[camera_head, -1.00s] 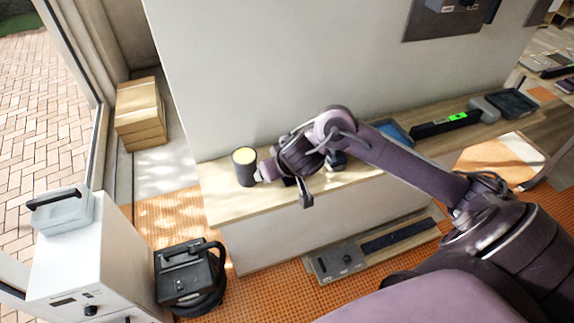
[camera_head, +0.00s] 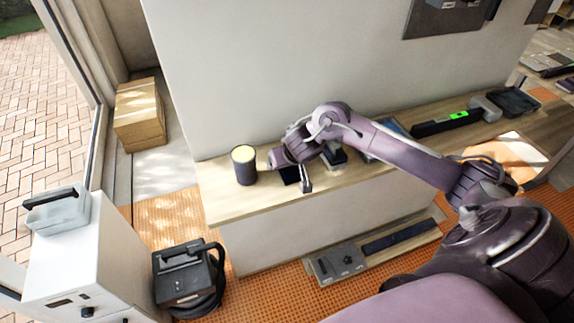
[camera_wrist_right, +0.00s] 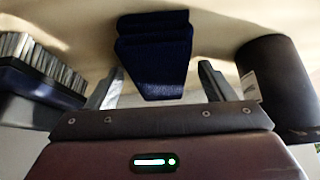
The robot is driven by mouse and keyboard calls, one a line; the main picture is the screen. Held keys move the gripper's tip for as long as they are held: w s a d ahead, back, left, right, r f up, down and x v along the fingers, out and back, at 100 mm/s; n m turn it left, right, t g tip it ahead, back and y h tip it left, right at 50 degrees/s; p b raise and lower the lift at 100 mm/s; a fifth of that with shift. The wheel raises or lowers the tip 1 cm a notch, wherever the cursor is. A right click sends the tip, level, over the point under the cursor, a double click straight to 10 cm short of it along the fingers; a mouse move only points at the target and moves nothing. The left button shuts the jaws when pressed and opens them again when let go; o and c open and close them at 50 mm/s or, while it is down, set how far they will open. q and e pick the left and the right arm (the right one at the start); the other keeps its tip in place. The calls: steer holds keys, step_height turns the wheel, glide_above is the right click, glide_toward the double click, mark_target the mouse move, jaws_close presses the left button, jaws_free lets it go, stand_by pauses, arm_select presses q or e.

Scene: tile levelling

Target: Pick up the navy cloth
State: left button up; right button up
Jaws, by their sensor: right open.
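The navy cloth (camera_wrist_right: 154,55) is a folded dark blue stack lying on the wooden ledge. In the head view only a small dark part of it (camera_head: 289,175) shows beside my right gripper (camera_head: 293,172); the arm hides the rest. In the right wrist view my right gripper (camera_wrist_right: 161,72) is open, with one finger to each side of the cloth. The cloth appears between and just beyond the fingertips, with no clear grip on it. My left gripper is not in view.
A dark cylinder with a pale yellow top (camera_head: 245,165) stands left of the cloth. In the wrist view it is close by the right finger (camera_wrist_right: 275,80). A wall rises behind the ledge (camera_head: 225,200).

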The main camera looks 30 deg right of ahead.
steer(key=shift+c, duration=0.2)
steer(key=c, duration=1)
steer(key=shift+r, duration=0.1)
step_height(320, 180, up, 8)
steer(key=shift+w+r+p, duration=0.1)
steer(key=shift+r+p, duration=0.1)
steer(key=shift+p, duration=0.95)
step_height(320, 180, up, 12)
steer(key=p, duration=0.7)
steer(key=shift+f, duration=0.2)
